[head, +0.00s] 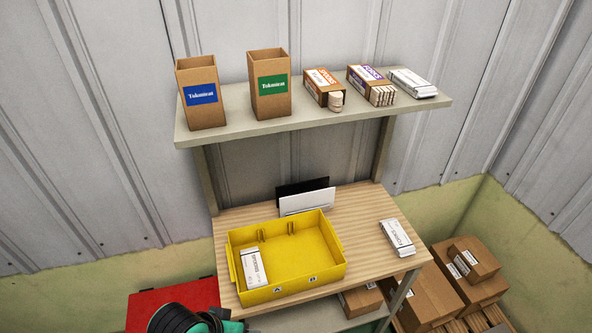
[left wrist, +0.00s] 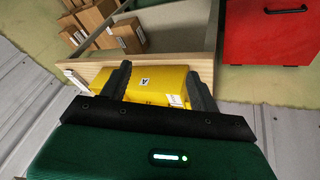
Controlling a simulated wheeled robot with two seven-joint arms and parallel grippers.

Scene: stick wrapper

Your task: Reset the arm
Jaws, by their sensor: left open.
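My left gripper (left wrist: 157,72) is open and empty in the left wrist view, its two dark fingers apart. The yellow bin (left wrist: 155,82) shows between and beyond the fingers; I cannot tell the exact gap. In the head view a black and teal part of my left arm shows at the bottom left, in front of the table; the fingers are not visible there. My right gripper is in neither view. The yellow bin (head: 338,262) stands on the wooden table (head: 372,212). A white packet (head: 253,267) leans inside its left end.
Another white packet (head: 397,238) lies on the table's right side. A shelf (head: 340,112) above holds two tall cartons (head: 203,92), two stick boxes (head: 322,86) and a white packet (head: 412,83). Cardboard boxes (head: 425,298) stand right of the table; a red cabinet (head: 150,300) is left.

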